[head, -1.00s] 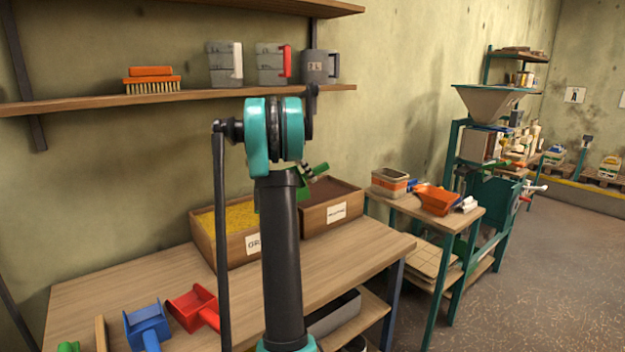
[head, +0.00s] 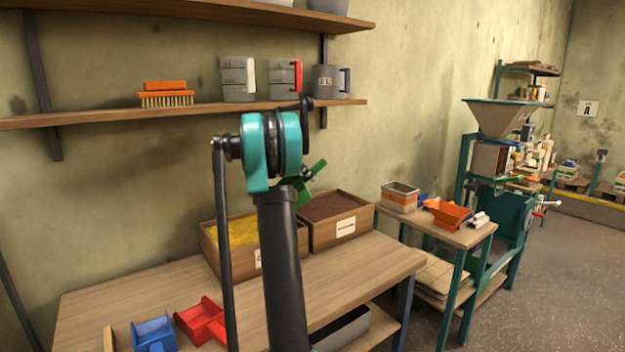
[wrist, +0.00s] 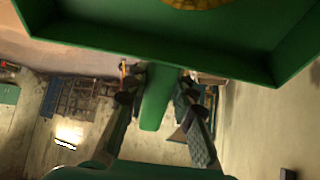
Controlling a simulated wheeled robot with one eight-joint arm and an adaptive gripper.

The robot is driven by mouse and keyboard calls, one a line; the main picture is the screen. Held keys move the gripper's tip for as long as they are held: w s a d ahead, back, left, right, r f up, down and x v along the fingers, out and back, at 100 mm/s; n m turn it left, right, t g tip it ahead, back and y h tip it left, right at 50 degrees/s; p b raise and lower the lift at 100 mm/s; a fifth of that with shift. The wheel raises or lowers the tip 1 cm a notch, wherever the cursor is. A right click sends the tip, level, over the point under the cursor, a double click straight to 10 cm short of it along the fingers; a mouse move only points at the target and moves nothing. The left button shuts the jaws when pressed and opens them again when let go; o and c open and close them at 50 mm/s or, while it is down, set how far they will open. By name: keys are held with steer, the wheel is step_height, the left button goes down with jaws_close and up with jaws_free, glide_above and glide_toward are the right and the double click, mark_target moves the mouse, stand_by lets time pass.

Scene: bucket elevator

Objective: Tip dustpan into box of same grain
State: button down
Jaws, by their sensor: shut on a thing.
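My gripper (wrist: 157,88) is shut on the handle of a green dustpan (wrist: 150,48) in the wrist view. A patch of yellow grain (wrist: 190,3) shows in the pan at the top edge. In the head view the green dustpan (head: 312,178) shows in part behind my arm, tilted, near the two wooden boxes. The left box (head: 212,255) holds yellow grain (head: 232,233). The right box (head: 318,238) holds dark brown grain (head: 330,206). My arm covers part of the left box and its label. My gripper is hidden in the head view.
A blue dustpan (head: 155,335) and a red dustpan (head: 201,320) lie at the bench's front left. A shelf (head: 200,112) above holds a brush and jugs. A side table (head: 470,236) at right holds an orange dustpan (head: 448,214). Bare bench (head: 360,270) lies before the boxes.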

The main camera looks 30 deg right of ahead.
steer(key=shift+w+a+r+g+h, duration=0.25)
steer(key=shift+w+a+r+h, duration=0.25)
steer(key=shift+a+r, duration=0.4)
steer(key=shift+w+a+r+g+h, duration=0.25)
steer(key=shift+a+r+h, duration=0.5)
steer(key=shift+r, duration=0.2)
steer(key=s+d+f+t+y, duration=0.2)
steer(key=d+f+y, duration=0.25)
steer(key=f, duration=0.35)
steer(key=s+d+f+t+y, duration=0.2)
steer(key=d+f+y, duration=0.25)
steer(key=f, duration=0.25)
steer(key=shift+s+d+r, duration=0.1)
steer(key=shift+d+r, duration=0.05)
steer(key=shift+r, duration=0.85)
steer(key=shift+s+d+r, duration=0.1)
steer(key=shift+d+r, duration=0.05)
steer(key=shift+r, duration=0.85)
